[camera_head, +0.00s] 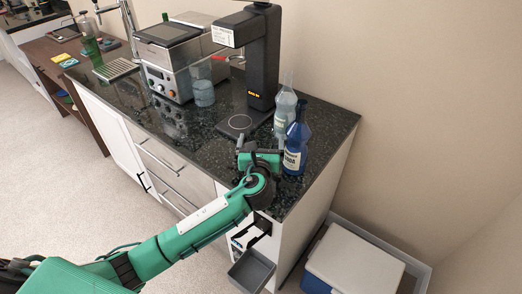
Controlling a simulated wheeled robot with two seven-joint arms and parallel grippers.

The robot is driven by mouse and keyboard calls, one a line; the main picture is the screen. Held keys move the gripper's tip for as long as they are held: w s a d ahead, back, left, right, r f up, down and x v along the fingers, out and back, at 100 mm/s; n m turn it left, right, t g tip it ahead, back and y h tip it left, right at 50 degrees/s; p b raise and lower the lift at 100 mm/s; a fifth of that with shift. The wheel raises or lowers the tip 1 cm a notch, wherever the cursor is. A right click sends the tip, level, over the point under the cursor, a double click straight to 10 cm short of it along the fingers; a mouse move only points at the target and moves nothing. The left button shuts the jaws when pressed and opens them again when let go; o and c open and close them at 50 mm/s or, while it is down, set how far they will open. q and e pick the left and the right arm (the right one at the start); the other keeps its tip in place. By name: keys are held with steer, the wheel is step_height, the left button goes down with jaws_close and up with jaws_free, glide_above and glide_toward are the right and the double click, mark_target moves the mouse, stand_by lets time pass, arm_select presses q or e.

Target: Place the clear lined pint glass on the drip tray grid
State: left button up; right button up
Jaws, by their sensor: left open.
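A clear, faintly bluish glass (203,93) stands upright on the dark counter, right of the espresso machine; I take it for the pint glass, but its lines are too small to make out. The drip tray grid (116,69) lies on the counter further left, below the tap, and its visible top looks bare. My left gripper (259,147) is open over the counter's near right part, in front of the black grinder and beside the blue bottle. It is well to the right of the glass and apart from it. My right gripper is not in view.
A blue bottle (297,146) and a clear bottle (285,107) stand close to my left gripper. The tall black grinder (263,60) and espresso machine (172,62) stand along the wall. A green bottle (90,45) is beside the drip tray. The counter's front middle is clear.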

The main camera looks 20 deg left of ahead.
arm_select(q)
steer(key=shift+w, duration=0.1)
steer(key=c, duration=1.3)
steer(key=shift+c, duration=0.7)
steer(key=shift+r, duration=0.15)
